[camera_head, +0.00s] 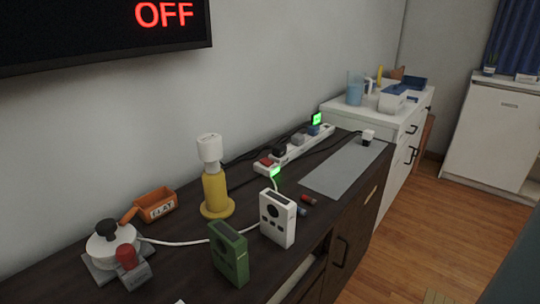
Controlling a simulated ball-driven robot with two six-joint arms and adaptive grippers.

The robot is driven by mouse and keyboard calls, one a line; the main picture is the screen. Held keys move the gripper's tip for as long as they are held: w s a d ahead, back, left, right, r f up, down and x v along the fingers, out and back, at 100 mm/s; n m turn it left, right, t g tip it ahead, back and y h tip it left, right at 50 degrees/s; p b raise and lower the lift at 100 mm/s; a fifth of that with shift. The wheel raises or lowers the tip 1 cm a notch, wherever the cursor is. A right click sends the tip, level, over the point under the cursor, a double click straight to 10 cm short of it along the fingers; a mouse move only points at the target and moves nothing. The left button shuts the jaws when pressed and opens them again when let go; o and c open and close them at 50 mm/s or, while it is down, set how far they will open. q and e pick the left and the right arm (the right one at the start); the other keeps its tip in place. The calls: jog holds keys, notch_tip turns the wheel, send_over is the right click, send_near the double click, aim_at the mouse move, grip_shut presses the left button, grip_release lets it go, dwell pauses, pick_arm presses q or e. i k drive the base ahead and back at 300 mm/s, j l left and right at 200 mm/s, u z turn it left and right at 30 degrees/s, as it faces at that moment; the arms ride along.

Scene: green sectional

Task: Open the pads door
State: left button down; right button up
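A dark wooden cabinet (150,275) runs along the wall, with small items on its top. Its front shows a door (352,228) with a dark bar handle (341,251) and a small yellowish label (370,194). The label is too small to read, so I cannot tell whether this is the pads door. The door looks shut. To its left the front has an open gap (298,278), mostly cut off by the view. Neither of my grippers is in view.
On the cabinet top are a green device (229,254), a white device (277,218), a yellow-based lamp (214,185), an orange box (156,204), a power strip (294,149) and a grey mat (344,168). White drawers (402,145) stand beyond.

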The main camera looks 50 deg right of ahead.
aim_at(346, 242)
jog(key=k+z, duration=0.3)
jog(key=k+l+z, duration=0.15)
jog(key=z, duration=0.15)
jog(key=k+z, duration=0.1)
jog(key=z, duration=1.35)
